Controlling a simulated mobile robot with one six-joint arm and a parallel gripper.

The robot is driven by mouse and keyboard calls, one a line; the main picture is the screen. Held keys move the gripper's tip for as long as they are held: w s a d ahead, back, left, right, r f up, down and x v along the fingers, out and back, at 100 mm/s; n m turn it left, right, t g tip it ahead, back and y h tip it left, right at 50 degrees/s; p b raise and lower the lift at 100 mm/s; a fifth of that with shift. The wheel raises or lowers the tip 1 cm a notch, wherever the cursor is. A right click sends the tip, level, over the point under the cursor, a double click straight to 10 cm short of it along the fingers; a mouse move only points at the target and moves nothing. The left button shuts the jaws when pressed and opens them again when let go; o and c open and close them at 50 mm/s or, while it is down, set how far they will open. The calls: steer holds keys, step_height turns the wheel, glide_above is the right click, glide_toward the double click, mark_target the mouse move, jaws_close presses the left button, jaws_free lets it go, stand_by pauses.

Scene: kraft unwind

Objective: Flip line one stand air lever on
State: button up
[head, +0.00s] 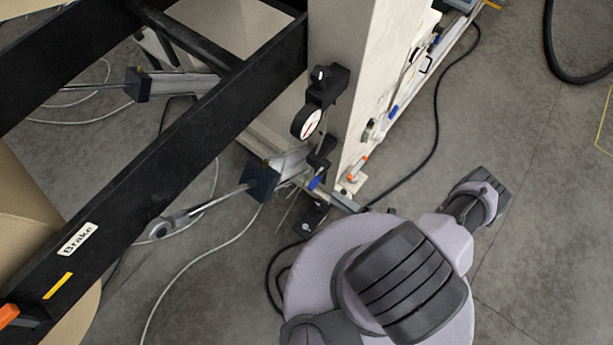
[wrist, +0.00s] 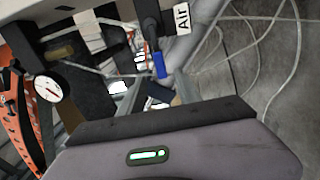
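In the wrist view, a white label reading "Air" (wrist: 183,18) hangs by a dark fitting (wrist: 148,28). A short blue lever handle (wrist: 160,65) points downward just below this fitting. In the head view, a blue handle (head: 316,183) shows below a round gauge on the stand; I cannot tell whether it is the same one. My grey gripper housing (wrist: 165,152), with a green light, fills the bottom of the wrist view, below the blue handle and apart from it in the picture. Its fingertips are not visible, so its opening cannot be judged.
A white gauge (head: 307,122) is on the beige stand post (head: 352,80); a gauge (wrist: 47,88) also shows in the wrist view beside an orange part (wrist: 22,110). An orange handle (head: 357,168) is low on the post. A black beam labelled "Brake" (head: 78,239) crosses left. Cables lie on the floor.

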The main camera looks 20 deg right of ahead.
mark_target(312, 181)
steer(key=b+x, duration=0.1)
steer(key=x, duration=1.1)
steer(key=shift+w+a, duration=0.2)
steer(key=shift+w, duration=0.05)
jaws_close()
stand_by(0.6)
